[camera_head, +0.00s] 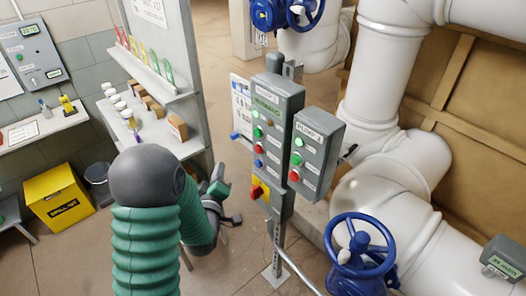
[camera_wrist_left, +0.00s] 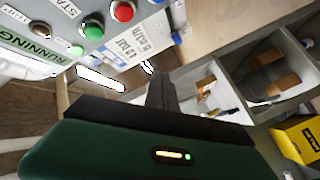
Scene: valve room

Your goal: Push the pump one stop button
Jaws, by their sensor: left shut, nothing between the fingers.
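Two grey control boxes stand on a post at the centre of the head view: a taller left box (camera_head: 274,100) and a smaller right box (camera_head: 318,150). The left box has a red button (camera_head: 260,148) between a green and a blue one. The right box has a red button (camera_head: 294,175) below green ones. My left gripper (camera_head: 219,180) is left of the boxes, apart from them, shut and empty. Its dark fingers (camera_wrist_left: 160,90) point toward a panel with a red button (camera_wrist_left: 122,11) in the wrist view. My right gripper is not seen.
A blue valve wheel (camera_head: 360,255) and thick white pipes (camera_head: 385,65) lie to the right. Shelves (camera_head: 165,95) and a yellow bin (camera_head: 60,196) stand at the left.

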